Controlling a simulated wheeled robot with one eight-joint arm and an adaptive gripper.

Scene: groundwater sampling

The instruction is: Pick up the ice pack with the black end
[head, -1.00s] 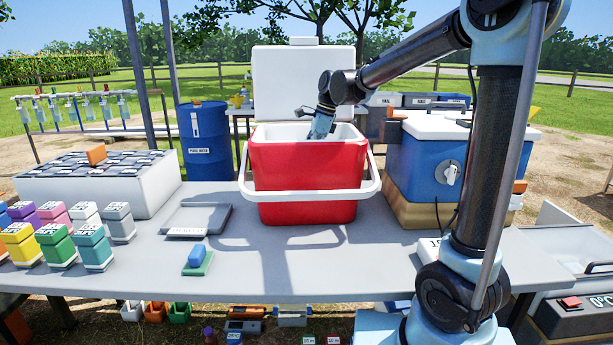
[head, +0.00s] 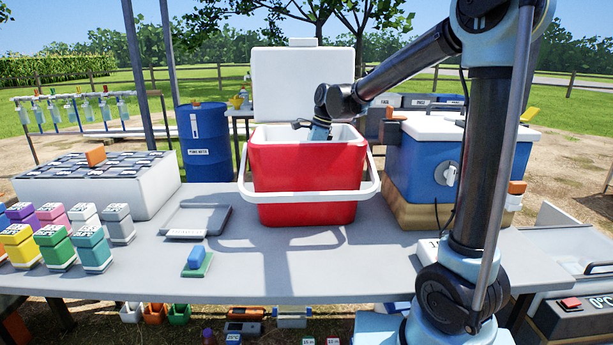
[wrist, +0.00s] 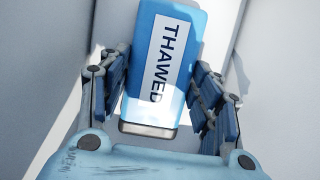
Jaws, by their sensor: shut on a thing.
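A blue ice pack (wrist: 165,62) with a white label reading "THAWED" shows in the wrist view.
The cooler's white lid (head: 303,85) stands open behind it, and its white handle hangs at the front. A blue cooler (head: 425,160) stands close on the right. A grey tray (head: 197,219) and a blue block on a green base (head: 196,259) lie at the front left.

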